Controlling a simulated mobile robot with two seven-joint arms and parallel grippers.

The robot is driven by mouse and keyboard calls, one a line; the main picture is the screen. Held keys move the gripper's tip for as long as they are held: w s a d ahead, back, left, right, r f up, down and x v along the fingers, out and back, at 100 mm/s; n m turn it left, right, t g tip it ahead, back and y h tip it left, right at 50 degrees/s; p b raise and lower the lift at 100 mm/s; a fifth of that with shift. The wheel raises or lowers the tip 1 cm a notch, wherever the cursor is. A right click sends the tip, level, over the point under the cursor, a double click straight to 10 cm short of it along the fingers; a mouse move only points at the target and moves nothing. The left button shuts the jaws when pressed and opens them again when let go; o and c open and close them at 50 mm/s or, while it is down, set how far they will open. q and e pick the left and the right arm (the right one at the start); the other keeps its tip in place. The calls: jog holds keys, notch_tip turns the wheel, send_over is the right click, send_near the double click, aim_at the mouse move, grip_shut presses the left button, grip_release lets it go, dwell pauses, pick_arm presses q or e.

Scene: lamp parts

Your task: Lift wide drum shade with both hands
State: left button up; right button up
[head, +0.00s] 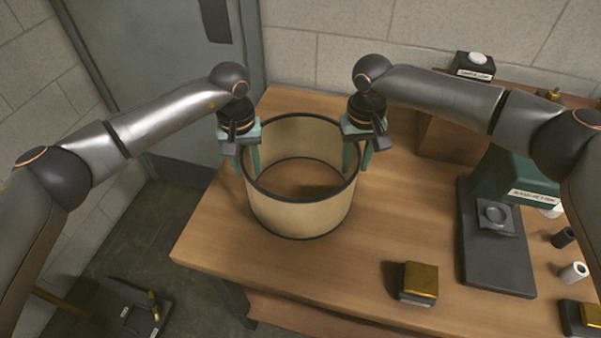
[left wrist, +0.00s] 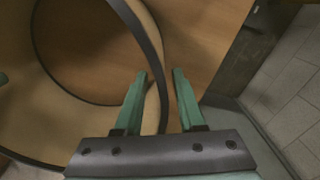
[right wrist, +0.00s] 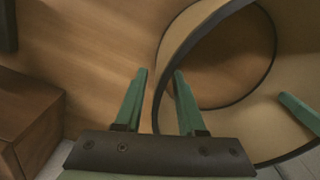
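The wide drum shade (head: 292,214), a beige open cylinder with dark rims, stands upright on the wooden table near its left end. My left gripper (head: 247,171) points down at the shade's left side. In the left wrist view its fingers are apart, with the shade's wall (left wrist: 152,48) running between them. My right gripper (head: 356,170) points down at the right side. In the right wrist view its fingers are also apart, on either side of the wall (right wrist: 186,38). The right-hand finger looks close to the wall; contact cannot be told.
The wooden table (head: 215,235) has free room around the shade. A gold-topped block (head: 418,282) sits at front right. A green-and-black press-like device (head: 497,250) stands at right, with small cylinders beyond it. A wooden riser (head: 450,139) and brick wall lie behind.

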pick_arm(q)
jog(key=shift+f, duration=0.25)
pick_arm(e)
jog(key=shift+f, duration=0.25)
pick_arm(q)
grip_shut()
pick_arm(e)
grip_shut()
pick_arm(q)
jog(key=shift+r, duration=0.1)
pick_arm(e)
jog(key=shift+r, duration=0.1)
dwell(0.7)
